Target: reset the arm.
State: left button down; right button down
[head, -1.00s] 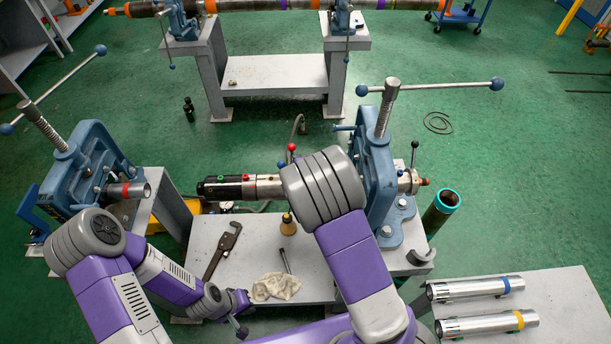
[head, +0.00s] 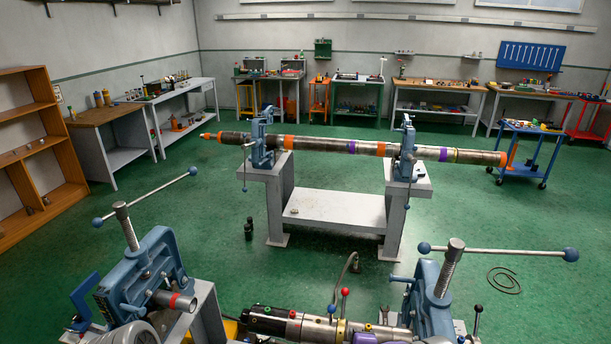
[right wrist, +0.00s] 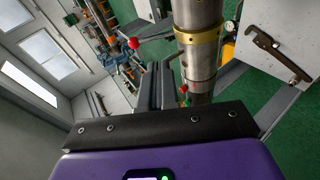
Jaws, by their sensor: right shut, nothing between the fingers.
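My right gripper (right wrist: 158,68) shows in the right wrist view as two dark fingers close together, shut and empty. They point at a steel pipe tool (right wrist: 197,60) with a brass collar, which stands just right of the fingers in that view; I cannot tell whether they touch. In the head view the same kind of tool (head: 312,328) lies by the near right blue vise (head: 432,302). A grey joint of my left arm (head: 135,335) shows at the bottom edge. My left gripper is out of view.
Behind, a long pipe (head: 330,146) rests in two vises on a grey stand (head: 335,208). Workbenches (head: 435,98) line the back wall. A wrench (right wrist: 277,55) lies on a bench.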

jog(key=s+d+f+m+g+b, duration=0.1)
jog(key=s+f+m+g, duration=0.15)
jog(key=f, duration=0.55)
jog(key=s+d+f+m+g+b, duration=0.1)
jog(key=s+f+m+g+b, duration=0.15)
jog(key=f, duration=0.45)
jog(key=s+a+f+m+g+y+b, duration=0.2)
jog(key=s+a+f+m+g, duration=0.1)
jog(key=s+f+m, duration=0.4)
jog(key=s+a+f+m+g+y+b, duration=0.2)
jog(key=s+f+m, duration=0.4)
jog(key=s+f, duration=0.3)
jog(key=shift+s+a+f+m+g, duration=0.4)
jog(key=shift+s+a+g, duration=0.1)
jog(key=shift+a, duration=0.15)
